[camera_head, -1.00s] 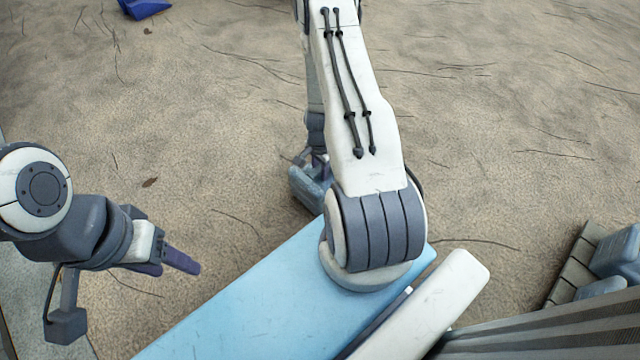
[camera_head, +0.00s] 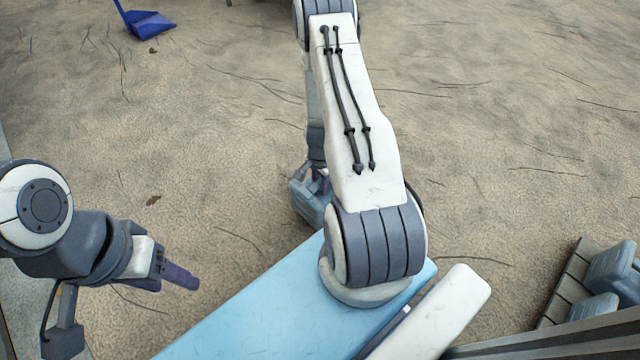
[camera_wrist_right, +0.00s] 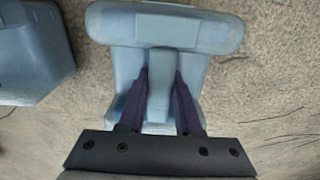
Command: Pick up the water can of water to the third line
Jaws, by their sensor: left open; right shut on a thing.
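A grey-blue water can (camera_head: 308,206) shows in the head view, partly hidden behind my right arm. In the right wrist view the same can (camera_wrist_right: 165,32) fills the upper middle. My right gripper (camera_wrist_right: 160,85) is shut on its upright grip, with one dark purple finger on each side. The can's water level and any lines on it are not visible. My left gripper (camera_head: 178,281) is open and empty at the lower left of the head view, well apart from the can.
Several blue-grey containers (camera_head: 612,270) stand by a slatted grey rack (camera_head: 565,285) at the right. A dark blue dustpan (camera_head: 150,24) lies at the top left. A blue-grey block (camera_wrist_right: 32,52) is left of the can; I cannot tell what it is. Much of the sandy ground is clear.

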